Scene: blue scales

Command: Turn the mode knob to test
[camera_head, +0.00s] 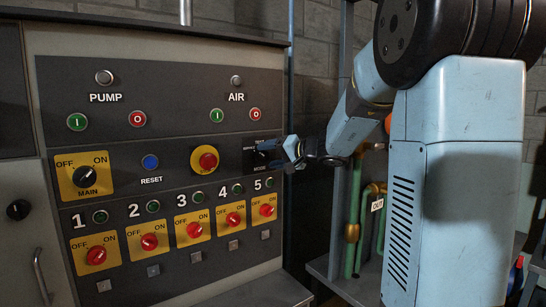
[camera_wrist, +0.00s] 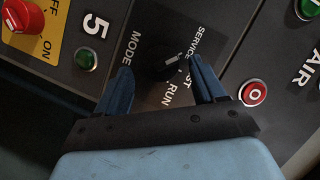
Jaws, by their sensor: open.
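The black mode knob (camera_wrist: 160,66) sits on a dark plate at the panel's right side, labelled MODE, SERVICE and RUN; another label, ending in ST, is partly covered by a finger. A white mark on the knob points up and right in the wrist view, toward the SERVICE side; its exact setting is unclear. My gripper (camera_wrist: 160,64) is open, with one blue finger on each side of the knob in that view. I cannot tell if they touch it. In the head view my gripper (camera_head: 282,153) is at the plate (camera_head: 252,145) and partly hides it and the knob.
Nearby are the yellow-backed red button (camera_head: 206,159), the red AIR button (camera_head: 255,114) and the lamp (camera_head: 269,183) by number 5. Several red OFF/ON knobs line the lower row. Green pipes (camera_head: 356,215) stand right of the panel, behind my arm.

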